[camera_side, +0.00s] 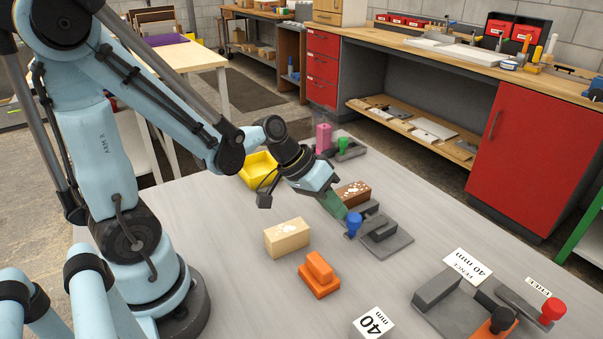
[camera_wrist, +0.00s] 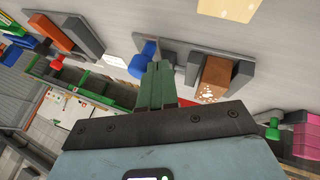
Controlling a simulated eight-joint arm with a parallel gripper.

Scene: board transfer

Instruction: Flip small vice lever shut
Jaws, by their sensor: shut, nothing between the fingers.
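A grey vice (camera_side: 384,239) with a blue-knobbed lever (camera_side: 353,223) stands mid-table in the side view. The blue knob also shows in the wrist view (camera_wrist: 138,64), just left of my fingertips. My gripper (camera_side: 336,207) is shut and empty, with its green fingers pointing down beside the blue knob. I cannot tell whether they touch it. A brown block with white marks (camera_side: 353,192) is behind the fingers, and in the wrist view (camera_wrist: 215,78) it lies right of them beside a grey jaw (camera_wrist: 194,68). My fingers hide part of the vice.
A green-knobbed fixture (camera_side: 344,146) and a pink block (camera_side: 323,138) stand farther back, near a yellow bin (camera_side: 258,169). A beige block (camera_side: 287,238), an orange piece (camera_side: 319,274) and a white cube (camera_side: 373,322) are nearer. A fixture with a red knob (camera_side: 552,310) is front right.

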